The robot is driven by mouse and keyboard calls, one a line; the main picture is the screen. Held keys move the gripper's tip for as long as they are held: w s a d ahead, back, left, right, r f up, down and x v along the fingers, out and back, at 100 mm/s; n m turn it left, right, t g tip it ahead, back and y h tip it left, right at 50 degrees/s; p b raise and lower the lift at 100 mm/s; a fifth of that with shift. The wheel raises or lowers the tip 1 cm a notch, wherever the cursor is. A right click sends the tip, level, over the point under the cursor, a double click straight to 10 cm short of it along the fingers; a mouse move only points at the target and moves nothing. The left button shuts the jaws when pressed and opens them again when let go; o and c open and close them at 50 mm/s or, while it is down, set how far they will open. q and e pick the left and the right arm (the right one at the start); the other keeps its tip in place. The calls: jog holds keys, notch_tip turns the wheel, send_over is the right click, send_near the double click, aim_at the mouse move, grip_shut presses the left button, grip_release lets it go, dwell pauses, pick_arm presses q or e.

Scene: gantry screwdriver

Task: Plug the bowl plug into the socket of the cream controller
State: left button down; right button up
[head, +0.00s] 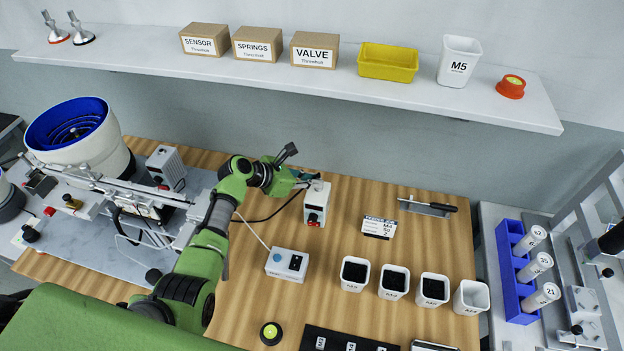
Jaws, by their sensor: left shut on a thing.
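The cream controller (315,208) is a small upright box with a red switch on its front, standing on the wooden table right of centre. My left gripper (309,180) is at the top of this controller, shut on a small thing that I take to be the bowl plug. A small grey piece (318,184) shows at the fingertips, right over the box's top. The fingers and the small size hide the socket, and I cannot tell whether the plug is in it or only above it. My right gripper is not in view.
A dark cable (272,218) runs over the table to the controller. White bins (355,274) stand at right front. The bowl feeder (78,140) is at left. A shelf (300,82) hangs behind.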

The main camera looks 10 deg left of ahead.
pick_arm(q)
jog(key=shift+f, duration=0.1)
jog(key=c, duration=2)
grip_release()
jog(key=shift+s+a, duration=0.1)
jog(key=shift+p+v, duration=0.95)
jog(key=shift+p, duration=0.25)
jog(key=p+v, duration=0.3)
jog(key=shift+s+a, duration=0.15)
